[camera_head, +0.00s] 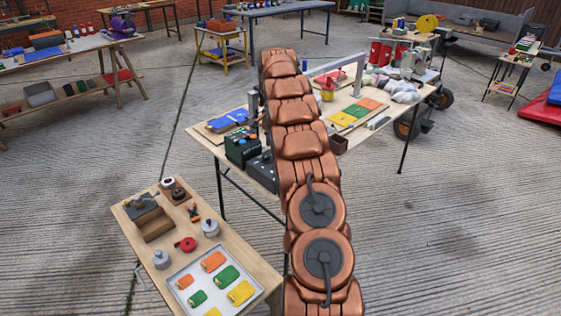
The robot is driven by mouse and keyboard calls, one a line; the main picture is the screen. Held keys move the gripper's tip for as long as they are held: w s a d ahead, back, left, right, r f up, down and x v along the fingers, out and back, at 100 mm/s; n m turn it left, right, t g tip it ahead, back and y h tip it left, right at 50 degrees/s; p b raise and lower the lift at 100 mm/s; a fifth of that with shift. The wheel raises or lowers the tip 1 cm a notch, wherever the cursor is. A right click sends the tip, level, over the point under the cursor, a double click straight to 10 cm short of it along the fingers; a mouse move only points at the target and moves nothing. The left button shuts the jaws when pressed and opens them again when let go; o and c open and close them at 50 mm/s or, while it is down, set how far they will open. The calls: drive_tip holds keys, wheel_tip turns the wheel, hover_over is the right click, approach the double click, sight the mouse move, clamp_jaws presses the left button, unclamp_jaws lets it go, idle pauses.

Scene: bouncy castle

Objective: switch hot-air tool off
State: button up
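My copper-coloured arm reaches up across the middle of the view and over the work table (205,148). My gripper cannot be made out; the arm's far end hides that area. No object can be surely told as the hot-air tool. A dark green box (242,148) with small coloured parts stands on the table's left part, just left of my arm. A dark grey box (262,170) stands in front of it, partly hidden by my arm. No switch position can be read.
A low bench (243,262) with a tray (190,268) of coloured patches stands at the front left. Coloured sheets (358,112) and a brown box (338,144) lie on the table right of my arm. A wheeled machine (412,65) stands behind.

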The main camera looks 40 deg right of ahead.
drive_tip(key=shift+d+f+m, duration=0.2)
drive_tip(key=shift+d+f, duration=0.25)
drive_tip(key=shift+d, duration=0.2)
drive_tip(key=shift+d+f+m, duration=0.2)
drive_tip(key=shift+d+f, duration=0.2)
drive_tip(key=shift+d, duration=0.2)
drive_tip(key=shift+f+p, duration=0.9)
drive_tip(key=shift+f, duration=2.95)
clamp_jaws()
